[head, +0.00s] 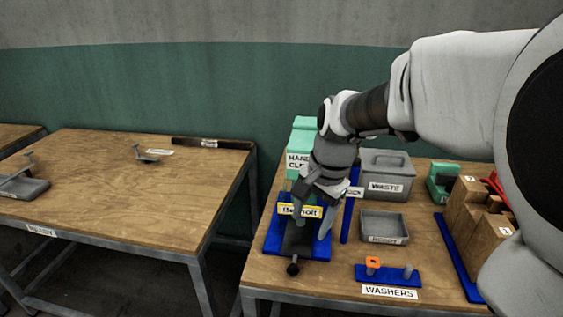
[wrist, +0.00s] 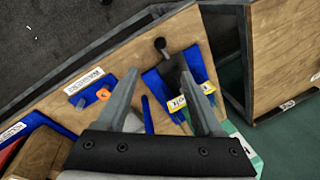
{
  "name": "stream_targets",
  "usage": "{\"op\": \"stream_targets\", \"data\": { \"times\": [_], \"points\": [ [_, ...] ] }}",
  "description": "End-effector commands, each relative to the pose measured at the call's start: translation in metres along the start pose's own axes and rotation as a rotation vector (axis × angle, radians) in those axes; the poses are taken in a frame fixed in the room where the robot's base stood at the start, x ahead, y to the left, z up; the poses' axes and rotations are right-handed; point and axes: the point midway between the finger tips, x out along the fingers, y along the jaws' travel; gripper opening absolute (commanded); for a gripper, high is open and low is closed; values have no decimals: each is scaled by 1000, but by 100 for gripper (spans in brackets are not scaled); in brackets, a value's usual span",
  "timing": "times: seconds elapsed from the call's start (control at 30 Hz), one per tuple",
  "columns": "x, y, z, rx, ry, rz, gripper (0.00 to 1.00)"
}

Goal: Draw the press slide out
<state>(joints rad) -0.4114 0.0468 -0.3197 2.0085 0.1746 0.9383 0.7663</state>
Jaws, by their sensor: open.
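In the wrist view the slide (wrist: 172,70) and knob (wrist: 160,43) show between my finger lines, closer to the right finger. My gripper (head: 311,222) is open and points down over the press, with its fingers apart. I cannot tell whether a finger touches the slide.
Brown boxes (head: 464,217) stand at the far right. Another wooden table (head: 130,190) stands left, across a gap.

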Motion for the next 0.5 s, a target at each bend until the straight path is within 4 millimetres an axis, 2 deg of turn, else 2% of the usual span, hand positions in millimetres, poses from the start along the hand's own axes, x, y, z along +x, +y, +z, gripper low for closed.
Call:
{"op": "stream_targets", "data": {
  "times": [0.27, 0.5],
  "points": [
    [27, -2, -1, 22, -4, 12, 68],
    [78, -1, -1, 21, -5, 13, 68]
  ]
}}
